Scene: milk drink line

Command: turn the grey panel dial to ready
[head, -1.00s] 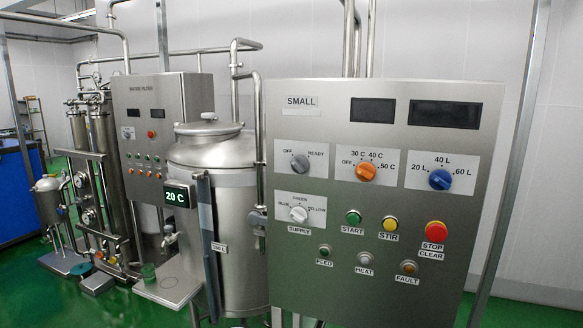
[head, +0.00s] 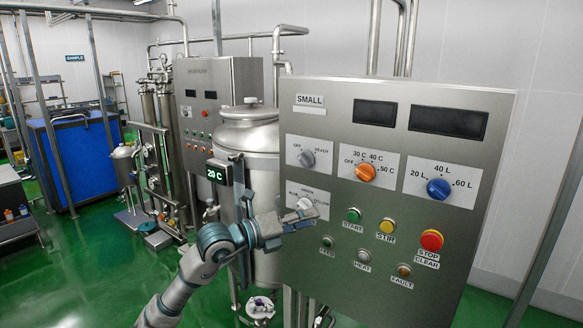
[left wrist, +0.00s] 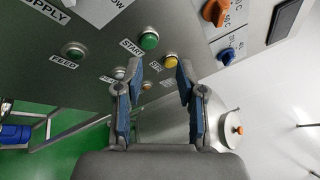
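The grey panel dial (head: 306,158) is on the white OFF/READY plate at the upper left of the steel SMALL panel (head: 330,255) in the head view. Its pointer seems to lean up-left towards OFF, but it is small. My left gripper (head: 308,221) is in front of the panel's left edge, below the grey dial and apart from it, partly covering the white supply dial. The left wrist view shows its two fingers (left wrist: 159,68) spread and empty, facing the panel near the START and STIR buttons. The grey dial is not in that view. My right gripper is not in view.
An orange temperature dial (head: 366,173) and a blue litre dial (head: 438,188) sit right of the grey dial. Green START (head: 353,214), yellow STIR (head: 387,226) and red STOP (head: 431,240) buttons are below. A steel tank (head: 248,140) stands left of the panel.

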